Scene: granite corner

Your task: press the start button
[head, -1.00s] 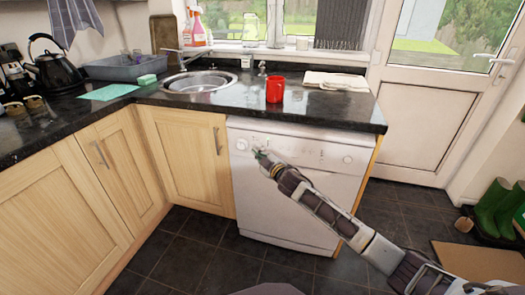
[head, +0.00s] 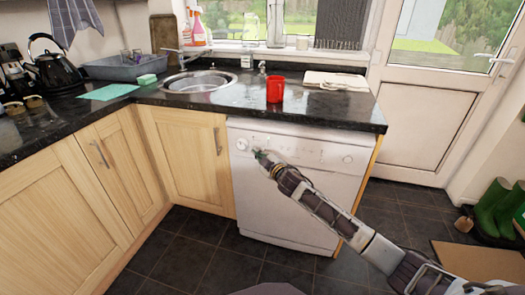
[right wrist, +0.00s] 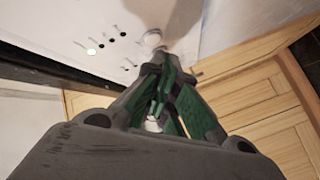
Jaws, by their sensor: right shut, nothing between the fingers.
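The white appliance (head: 290,200) stands under the worktop, with a control panel along its top edge. A round white knob (head: 241,145) is at the panel's left and another (head: 348,159) at its right. My right gripper (head: 260,154) is shut and empty at the panel, just right of the left knob. In the right wrist view, its green fingers (right wrist: 160,75) point at the panel close to a white knob (right wrist: 153,38). A small pale round button (right wrist: 91,51) and several dark dots lie left of that knob. I cannot tell whether the fingertips touch the panel. My left gripper is out of view.
A red mug (head: 275,89) stands on the dark worktop (head: 330,108) above the appliance. A steel sink (head: 199,81), a grey tub (head: 120,66) and a black kettle (head: 57,68) are to the left. The floor before the appliance is clear; green boots (head: 491,207) stand at right.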

